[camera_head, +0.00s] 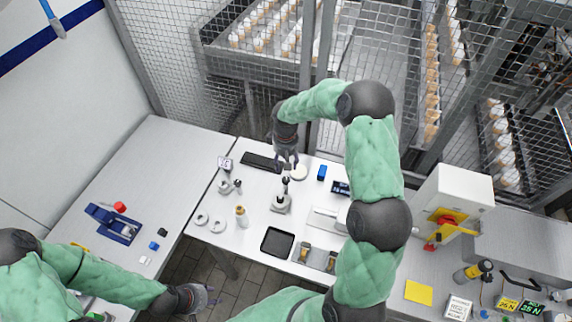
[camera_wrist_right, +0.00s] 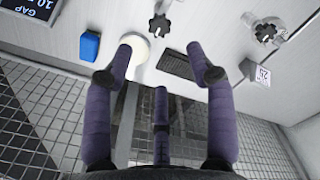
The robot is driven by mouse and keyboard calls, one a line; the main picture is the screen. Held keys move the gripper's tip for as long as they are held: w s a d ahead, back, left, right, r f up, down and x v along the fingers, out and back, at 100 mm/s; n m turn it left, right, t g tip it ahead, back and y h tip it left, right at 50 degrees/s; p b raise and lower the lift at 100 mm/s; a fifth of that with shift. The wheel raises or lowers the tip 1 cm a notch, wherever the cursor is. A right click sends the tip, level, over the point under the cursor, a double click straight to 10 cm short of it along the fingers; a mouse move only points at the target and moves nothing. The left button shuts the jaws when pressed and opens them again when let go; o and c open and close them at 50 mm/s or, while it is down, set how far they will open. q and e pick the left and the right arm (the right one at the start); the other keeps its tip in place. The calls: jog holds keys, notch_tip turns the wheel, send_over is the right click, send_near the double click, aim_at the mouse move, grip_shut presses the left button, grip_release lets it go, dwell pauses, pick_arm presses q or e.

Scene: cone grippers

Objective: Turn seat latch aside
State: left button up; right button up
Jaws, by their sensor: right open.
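A small metal fixture with a dark upright post (camera_head: 281,204) stands mid-table in the head view. I cannot make out a separate seat latch on it. My right gripper (camera_head: 288,161) is just behind the post, fingers pointing down, open and empty. In the right wrist view its three purple fingers (camera_wrist_right: 162,72) are spread, with a white disc (camera_wrist_right: 136,49) by one fingertip and a black star-shaped knob (camera_wrist_right: 159,25) beyond. My left gripper (camera_head: 208,295) is low at the left, off the table's front edge, fingers apart and empty.
A black tray (camera_head: 277,242), a small bottle (camera_head: 241,215) and pale rings (camera_head: 202,218) lie in front. A blue block (camera_head: 321,172) and dark flat pad (camera_head: 261,162) lie near the back. Mesh fencing (camera_head: 180,60) rises behind the table.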

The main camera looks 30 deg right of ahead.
aim_at(286, 179)
notch_tip(286, 179, down, 10)
jog(key=shift+f+p, duration=0.25)
jog(key=shift+p, duration=0.05)
dwell(0.3)
grip_shut()
